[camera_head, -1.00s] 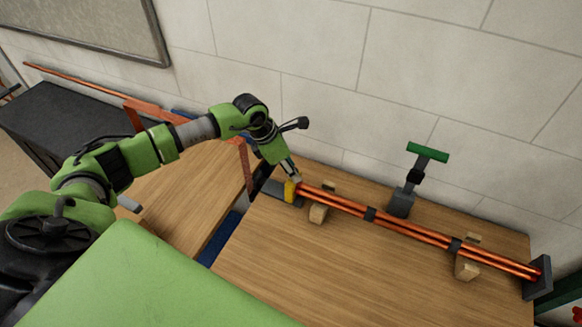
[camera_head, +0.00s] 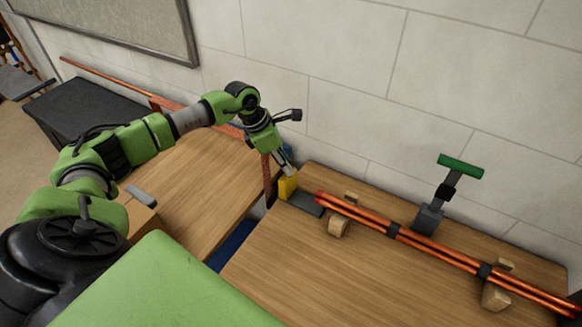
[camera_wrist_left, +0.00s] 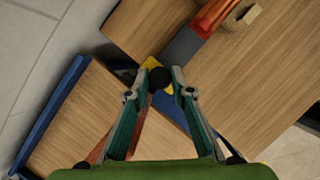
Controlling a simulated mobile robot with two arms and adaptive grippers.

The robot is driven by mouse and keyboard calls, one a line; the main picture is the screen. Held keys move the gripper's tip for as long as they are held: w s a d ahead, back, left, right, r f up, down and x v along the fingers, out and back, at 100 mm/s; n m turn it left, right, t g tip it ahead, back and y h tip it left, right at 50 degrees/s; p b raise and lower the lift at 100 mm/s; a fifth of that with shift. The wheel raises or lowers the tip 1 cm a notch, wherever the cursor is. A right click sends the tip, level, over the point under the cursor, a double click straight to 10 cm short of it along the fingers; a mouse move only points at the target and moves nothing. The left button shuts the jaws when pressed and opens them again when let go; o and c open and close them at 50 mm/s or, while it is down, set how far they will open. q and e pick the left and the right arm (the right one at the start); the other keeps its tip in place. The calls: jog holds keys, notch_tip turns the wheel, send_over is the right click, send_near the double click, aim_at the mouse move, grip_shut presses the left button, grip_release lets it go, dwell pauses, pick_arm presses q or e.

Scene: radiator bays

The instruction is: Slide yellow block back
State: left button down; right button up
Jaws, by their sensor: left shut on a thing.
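The yellow block (camera_head: 288,186) sits at the left end of a dark grey rail (camera_head: 306,203) on the wooden table. My left gripper (camera_head: 287,171) is shut on it from above. In the left wrist view, the yellow block (camera_wrist_left: 149,64) shows between the fingertips, partly hidden by a black round knob (camera_wrist_left: 159,78). The copper tubes (camera_head: 400,236) lie on wooden cradles to the right, and a gap of bare rail separates their near ends from the block. My right gripper is not in view.
A green-handled clamp (camera_head: 441,195) stands behind the tubes. A second wooden table (camera_head: 190,185) lies to the left across a gap, with a grey piece (camera_head: 140,194) near its front edge. A tiled wall closes the back. The table front is clear.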

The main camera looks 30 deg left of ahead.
pick_arm(q)
jog(key=shift+a+r, duration=0.1)
jog(key=shift+a, duration=0.15)
jog(key=c, duration=1.8)
grip_release()
jog(key=shift+a, duration=0.1)
jog(key=shift+s+r, duration=0.1)
jog(key=shift+r, duration=0.15)
jog(key=v, duration=1.1)
jog(key=shift+s+a+r, duration=0.15)
jog(key=shift+s, duration=0.05)
